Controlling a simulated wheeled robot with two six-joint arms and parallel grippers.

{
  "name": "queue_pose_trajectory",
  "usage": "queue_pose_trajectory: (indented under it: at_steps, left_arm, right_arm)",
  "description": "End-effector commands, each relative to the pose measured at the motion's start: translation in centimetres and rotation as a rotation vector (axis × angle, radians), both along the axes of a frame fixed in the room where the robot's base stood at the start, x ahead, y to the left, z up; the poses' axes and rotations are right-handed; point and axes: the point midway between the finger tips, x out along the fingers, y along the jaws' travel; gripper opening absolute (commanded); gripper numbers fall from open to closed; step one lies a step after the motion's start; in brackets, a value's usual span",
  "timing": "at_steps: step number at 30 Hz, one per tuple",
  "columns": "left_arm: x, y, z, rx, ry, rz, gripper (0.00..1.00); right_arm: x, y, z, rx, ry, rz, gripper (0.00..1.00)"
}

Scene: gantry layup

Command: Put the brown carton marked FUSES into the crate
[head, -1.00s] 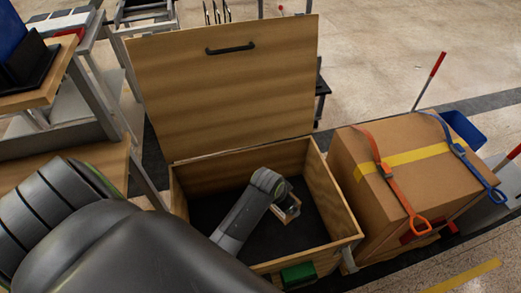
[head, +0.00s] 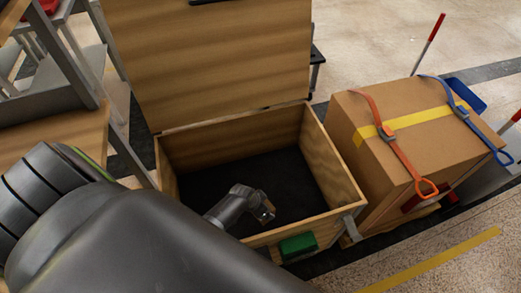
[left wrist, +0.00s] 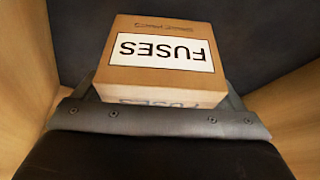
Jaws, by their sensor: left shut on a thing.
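The brown FUSES carton (left wrist: 160,57) fills the middle of the left wrist view, its white label upside down. My left gripper (left wrist: 158,98) is shut on it. In the head view the carton (head: 264,213) shows as a small brown piece at the end of my left gripper (head: 259,206), inside the open wooden crate (head: 327,167). The crate's dark floor lies beyond the carton. I cannot tell whether the carton touches the floor. My right gripper is not in view.
The crate's lid (head: 215,65) stands raised at the back. A large strapped carton (head: 365,165) is right of the crate. A wooden shelf (head: 65,140) is on the left.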

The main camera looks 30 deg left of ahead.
Motion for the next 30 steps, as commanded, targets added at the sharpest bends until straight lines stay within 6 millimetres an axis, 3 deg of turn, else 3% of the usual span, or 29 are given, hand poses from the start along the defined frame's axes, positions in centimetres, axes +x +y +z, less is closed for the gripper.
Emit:
queue_pose_trajectory:
  at_steps: [9, 15, 23, 24, 25, 30]
  left_arm:
    - [0.1, 0.0, -3.9, 0.0, 0.0, -0.001, 0.58]
    - [0.1, 0.0, -4.1, 0.001, -0.002, -0.001, 0.58]
    - [0.1, 0.0, -4.5, 0.0, -0.001, -0.001, 0.58]
    - [0.0, 0.0, -4.4, 0.0, 0.0, 0.0, 0.96]
    - [0.0, 0.0, -4.4, 0.0, 0.0, 0.0, 1.0]
    - [0.0, 0.0, -4.4, 0.0, 0.0, 0.0, 1.0]
  right_arm:
    - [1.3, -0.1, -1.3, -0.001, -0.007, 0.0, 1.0]
    - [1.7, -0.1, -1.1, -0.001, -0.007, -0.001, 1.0]
    - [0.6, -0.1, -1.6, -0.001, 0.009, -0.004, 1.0]
    - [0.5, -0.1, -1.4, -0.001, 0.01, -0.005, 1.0]
    - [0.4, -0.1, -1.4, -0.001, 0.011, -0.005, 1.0]
    - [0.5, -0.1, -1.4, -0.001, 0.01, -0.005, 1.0]
